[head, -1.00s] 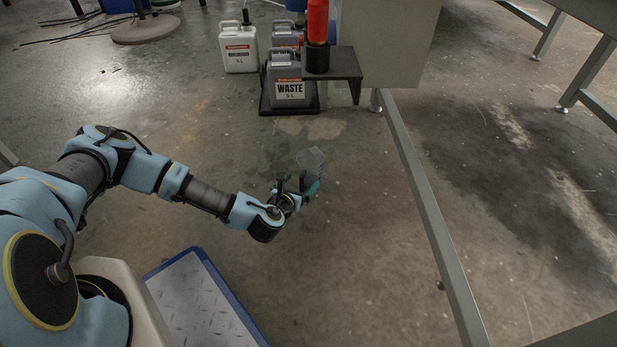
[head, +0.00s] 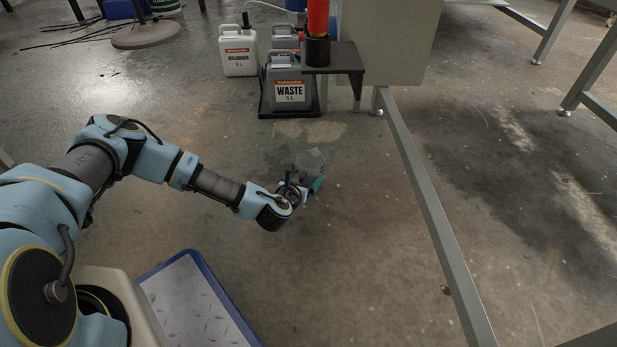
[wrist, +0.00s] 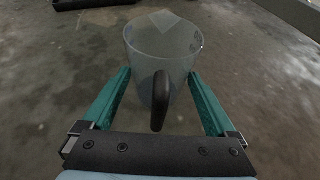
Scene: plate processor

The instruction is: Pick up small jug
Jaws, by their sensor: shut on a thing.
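The small jug is a clear, see-through vessel with a dark handle. In the wrist view the jug (wrist: 162,60) stands between the two teal fingers of my gripper (wrist: 162,98), its open rim facing up and its handle (wrist: 160,102) toward the camera. The fingers lie along both sides of the jug and are shut on it. In the head view the jug (head: 310,160) is small, at the end of my arm over the open floor, and my gripper (head: 306,183) partly hides it.
White (head: 238,50) and grey waste (head: 291,85) canisters stand at the back, the grey on a black tray. A dark shelf (head: 335,58) holds an orange-red bottle (head: 318,18). A metal frame rail (head: 430,205) runs along the right. A blue-edged platform (head: 200,300) is at the bottom.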

